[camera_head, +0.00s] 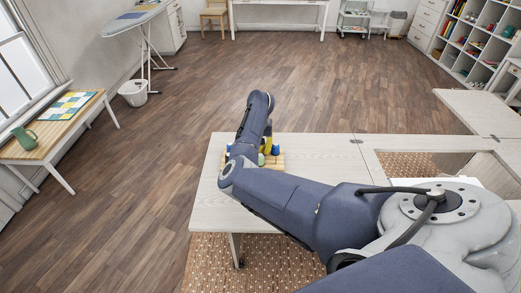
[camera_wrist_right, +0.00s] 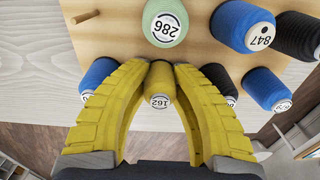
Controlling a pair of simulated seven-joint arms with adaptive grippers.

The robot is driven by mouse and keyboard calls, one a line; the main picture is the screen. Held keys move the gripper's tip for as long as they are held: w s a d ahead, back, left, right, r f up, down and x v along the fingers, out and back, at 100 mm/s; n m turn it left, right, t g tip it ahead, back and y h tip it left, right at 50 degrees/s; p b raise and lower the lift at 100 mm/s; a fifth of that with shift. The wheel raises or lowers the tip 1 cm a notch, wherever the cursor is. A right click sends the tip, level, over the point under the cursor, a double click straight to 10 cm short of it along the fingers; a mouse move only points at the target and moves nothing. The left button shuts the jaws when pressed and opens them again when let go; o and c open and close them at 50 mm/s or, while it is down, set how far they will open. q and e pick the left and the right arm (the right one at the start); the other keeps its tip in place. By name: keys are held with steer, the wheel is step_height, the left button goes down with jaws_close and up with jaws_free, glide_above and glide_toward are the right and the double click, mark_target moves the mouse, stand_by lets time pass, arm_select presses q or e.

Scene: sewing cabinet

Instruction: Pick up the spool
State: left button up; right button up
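In the right wrist view, a yellow spool (camera_wrist_right: 160,84) with the label 162 stands at the near edge of a wooden board (camera_wrist_right: 118,38). My right gripper (camera_wrist_right: 162,68) has its yellow fingertips on either side of this spool, against its sides. The spool seems to stand level with its neighbours. In the head view, my right arm reaches over the table to the board (camera_head: 279,160), and one yellow finger (camera_head: 266,146) shows; the rest of the gripper is mostly hidden. My left gripper is not in view.
Around it on the board are a pale green spool (camera_wrist_right: 165,24), several blue spools such as one with 847 (camera_wrist_right: 240,26), and black spools (camera_wrist_right: 298,36). A bare peg (camera_wrist_right: 86,17) sticks up at the left. The white table (camera_head: 318,150) is clear right of the board.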

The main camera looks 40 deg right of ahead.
steer(key=shift+r, duration=0.1)
stand_by(0.3)
step_height(320, 180, up, 20)
steer(key=shift+f, duration=0.1)
stand_by(0.6)
